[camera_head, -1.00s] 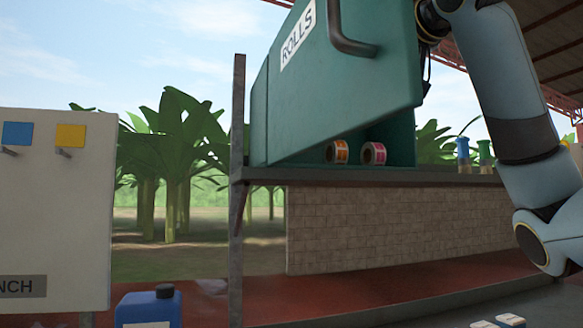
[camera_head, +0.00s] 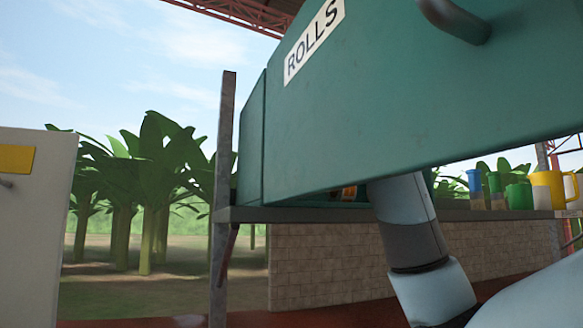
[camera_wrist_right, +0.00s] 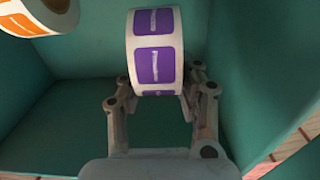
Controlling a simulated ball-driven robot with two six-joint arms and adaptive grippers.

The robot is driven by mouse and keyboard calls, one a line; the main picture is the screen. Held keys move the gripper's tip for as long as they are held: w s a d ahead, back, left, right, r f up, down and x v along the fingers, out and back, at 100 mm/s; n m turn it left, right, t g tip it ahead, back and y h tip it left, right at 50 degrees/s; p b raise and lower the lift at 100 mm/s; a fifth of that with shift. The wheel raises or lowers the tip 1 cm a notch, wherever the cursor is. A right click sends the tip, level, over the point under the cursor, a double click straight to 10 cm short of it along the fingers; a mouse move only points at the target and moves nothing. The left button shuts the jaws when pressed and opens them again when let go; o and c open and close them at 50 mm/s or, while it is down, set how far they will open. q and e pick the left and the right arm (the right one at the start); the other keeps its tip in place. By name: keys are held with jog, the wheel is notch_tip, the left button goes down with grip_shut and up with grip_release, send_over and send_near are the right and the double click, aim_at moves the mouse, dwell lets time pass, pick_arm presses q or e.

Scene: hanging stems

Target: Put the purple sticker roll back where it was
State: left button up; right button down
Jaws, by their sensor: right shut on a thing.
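The purple sticker roll (camera_wrist_right: 158,55), white with purple labels, is in the right wrist view, between the fingers of my right gripper (camera_wrist_right: 158,98), which is shut on it. The gripper and roll are inside the teal box marked ROLLS (camera_head: 390,110). Whether the roll touches the box floor I cannot tell. In the head view my right arm reaches in under the raised front panel, which hides the gripper and the purple roll. My left gripper is not in view.
An orange sticker roll (camera_wrist_right: 40,15) is at the upper left in the wrist view, and a sliver of it shows under the panel in the head view (camera_head: 349,192). Teal walls stand close on both sides. Green (camera_head: 518,196) and yellow (camera_head: 550,188) mugs stand right of the box.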

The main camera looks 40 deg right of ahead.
jog(key=shift+w+a+f, duration=0.35)
jog(key=shift+w+f, duration=0.15)
jog(key=shift+w, duration=0.25)
jog(key=shift+w+a+f, duration=0.1)
jog(key=shift+w+f, duration=0.1)
jog(key=shift+w, duration=0.05)
notch_tip(320, 180, down, 4)
jog(key=shift+a+f, duration=0.1)
jog(key=c, duration=0.9)
grip_release()
jog(key=shift+c, duration=0.2)
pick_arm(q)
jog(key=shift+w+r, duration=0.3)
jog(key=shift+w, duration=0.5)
